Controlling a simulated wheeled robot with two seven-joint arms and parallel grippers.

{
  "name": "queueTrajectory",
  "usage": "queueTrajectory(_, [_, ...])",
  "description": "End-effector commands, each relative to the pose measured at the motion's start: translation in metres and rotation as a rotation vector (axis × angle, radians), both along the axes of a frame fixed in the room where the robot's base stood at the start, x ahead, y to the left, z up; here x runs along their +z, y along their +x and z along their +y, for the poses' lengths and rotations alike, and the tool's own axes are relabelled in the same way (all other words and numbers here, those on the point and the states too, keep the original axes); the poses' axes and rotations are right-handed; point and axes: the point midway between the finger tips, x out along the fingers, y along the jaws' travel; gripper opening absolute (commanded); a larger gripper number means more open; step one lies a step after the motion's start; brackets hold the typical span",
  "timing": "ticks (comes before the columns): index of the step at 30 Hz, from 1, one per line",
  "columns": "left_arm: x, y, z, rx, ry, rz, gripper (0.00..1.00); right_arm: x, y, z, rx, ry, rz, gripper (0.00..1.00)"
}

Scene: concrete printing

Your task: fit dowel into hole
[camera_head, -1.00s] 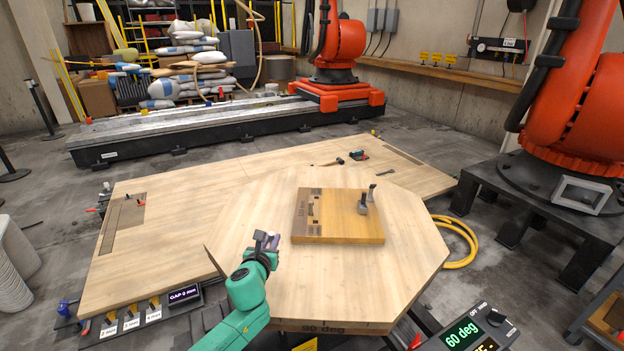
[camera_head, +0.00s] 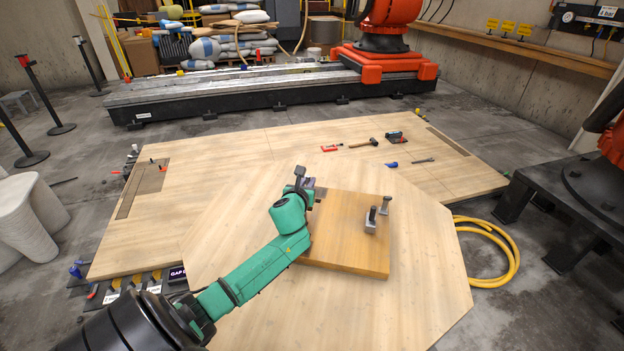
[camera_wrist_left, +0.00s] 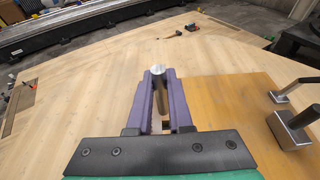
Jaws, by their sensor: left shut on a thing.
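My left gripper (camera_head: 304,178) is over the far left part of a wooden block (camera_head: 345,243). In the left wrist view, its two purple fingers (camera_wrist_left: 160,100) are shut on a round dowel (camera_wrist_left: 159,78) with a pale, shiny end. The dowel points away from the wrist camera between the fingers. The block also shows at the right of the wrist view (camera_wrist_left: 235,103). My green forearm covers the block's left part, so I cannot see the hole, or tell whether the dowel touches the block. My right gripper is not in view.
The octagonal wooden table (camera_head: 425,275) is bare around the block. A hammer (camera_head: 365,143) and small tools lie on the larger table behind.

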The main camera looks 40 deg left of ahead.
Motion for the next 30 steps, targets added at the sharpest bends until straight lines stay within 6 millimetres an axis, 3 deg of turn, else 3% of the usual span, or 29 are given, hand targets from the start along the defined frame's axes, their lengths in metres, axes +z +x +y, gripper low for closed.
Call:
queueTrajectory(5, [0.004, -0.001, 0.0, -0.002, 0.002, 0.006, 0.0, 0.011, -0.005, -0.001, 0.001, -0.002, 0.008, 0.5])
queueTrajectory(6, [-0.007, -0.001, -0.001, -0.003, 0.001, 0.006, 0.0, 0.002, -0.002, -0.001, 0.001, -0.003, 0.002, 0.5])
queueTrajectory(12, [-0.03, -0.001, -0.001, -0.003, 0.001, 0.004, 0.0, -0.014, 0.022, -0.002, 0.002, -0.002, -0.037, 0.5])
queueTrajectory(30, [-0.037, -0.001, -0.001, -0.003, 0.0, 0.002, 0.0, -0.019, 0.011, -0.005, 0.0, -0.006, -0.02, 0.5])
